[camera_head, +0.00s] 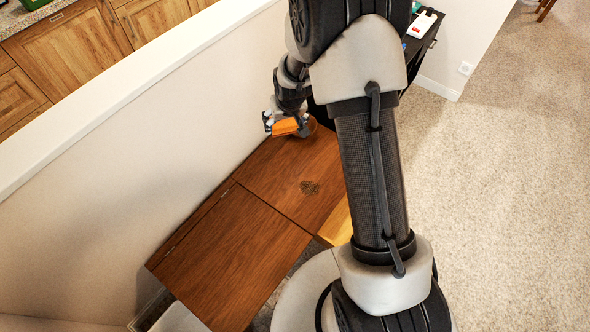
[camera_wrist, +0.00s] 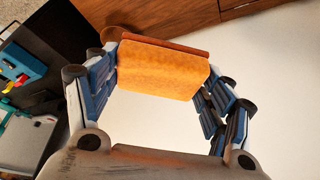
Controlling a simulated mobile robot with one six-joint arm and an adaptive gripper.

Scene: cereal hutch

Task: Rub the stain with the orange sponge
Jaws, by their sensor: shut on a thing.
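The orange sponge (camera_head: 285,127) is held in my gripper (camera_head: 287,122) above the far end of the wooden hutch top. In the wrist view the sponge (camera_wrist: 165,68) sits between the two blue-padded fingers of my gripper (camera_wrist: 160,75), which is shut on it. The stain does not show in the wrist view. I cannot tell the sponge's exact height above the wood.
A white wall (camera_head: 150,140) runs along the left of the hutch. A round brown object (camera_head: 308,128), partly hidden, is just beside the sponge. A dark table (camera_head: 420,40) with small items stands behind my arm. Carpet (camera_head: 500,200) lies open on the right.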

